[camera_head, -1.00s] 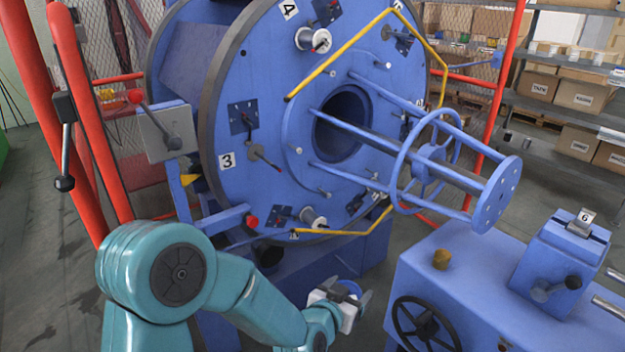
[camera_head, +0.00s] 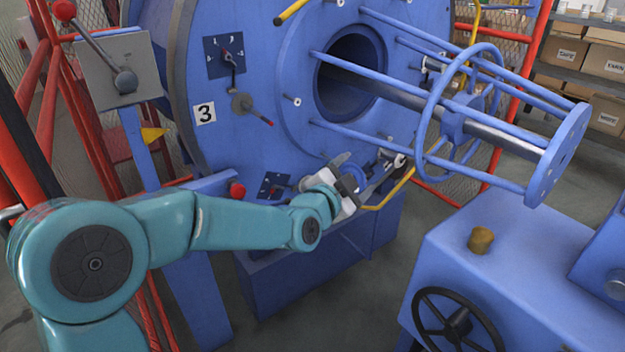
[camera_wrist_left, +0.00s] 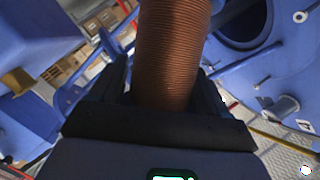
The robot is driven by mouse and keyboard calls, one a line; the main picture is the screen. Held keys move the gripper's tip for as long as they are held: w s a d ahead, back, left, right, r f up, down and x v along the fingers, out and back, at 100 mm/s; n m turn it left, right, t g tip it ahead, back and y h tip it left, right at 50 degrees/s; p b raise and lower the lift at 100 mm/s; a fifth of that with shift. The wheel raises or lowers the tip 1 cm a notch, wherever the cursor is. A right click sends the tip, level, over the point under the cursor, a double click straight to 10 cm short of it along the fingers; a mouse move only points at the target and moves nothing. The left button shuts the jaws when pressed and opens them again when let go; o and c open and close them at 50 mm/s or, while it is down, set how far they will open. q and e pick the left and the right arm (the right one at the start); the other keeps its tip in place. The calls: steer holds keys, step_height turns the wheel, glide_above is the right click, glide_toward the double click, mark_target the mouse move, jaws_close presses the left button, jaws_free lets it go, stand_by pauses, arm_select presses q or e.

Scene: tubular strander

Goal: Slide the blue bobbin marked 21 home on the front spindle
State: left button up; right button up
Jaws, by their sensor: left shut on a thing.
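My left gripper (camera_head: 358,178) is shut on a bobbin, low in front of the big blue disc (camera_head: 290,60). In the left wrist view the bobbin (camera_wrist_left: 172,55) is a copper-brown wound cylinder between the dark fingers, running out of the top of the picture. No number on it can be read. My right gripper is out of view.
A blue rod cage (camera_head: 440,110) juts from the disc towards the right, above the gripper. A yellow bar (camera_head: 400,185) passes close right of the gripper. A blue machine housing (camera_head: 500,250) with a black handwheel (camera_head: 458,328) stands at lower right.

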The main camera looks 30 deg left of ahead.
arm_select(q)
steer(key=a+m+t+b, duration=0.1)
steer(key=b, duration=0.1)
steer(key=a+r+m+b, duration=0.1)
steer(key=m+b, duration=0.1)
steer(key=a+m+t+b, duration=0.1)
steer(key=a, duration=0.1)
steer(key=shift+r+m+t+b, duration=0.3)
steer(key=shift+b, duration=0.1)
steer(key=s+a+r+m+t+y+b, duration=0.1)
steer(key=s+a+r+m+b, duration=0.2)
steer(key=r+b, duration=0.2)
steer(key=shift+a+r+t, duration=0.3)
steer(key=shift+a+r, duration=0.05)
steer(key=shift+r, duration=0.05)
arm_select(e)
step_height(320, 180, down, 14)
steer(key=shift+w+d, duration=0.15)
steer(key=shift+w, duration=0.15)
arm_select(q)
steer(key=shift+s+b, duration=0.1)
steer(key=shift+b, duration=0.25)
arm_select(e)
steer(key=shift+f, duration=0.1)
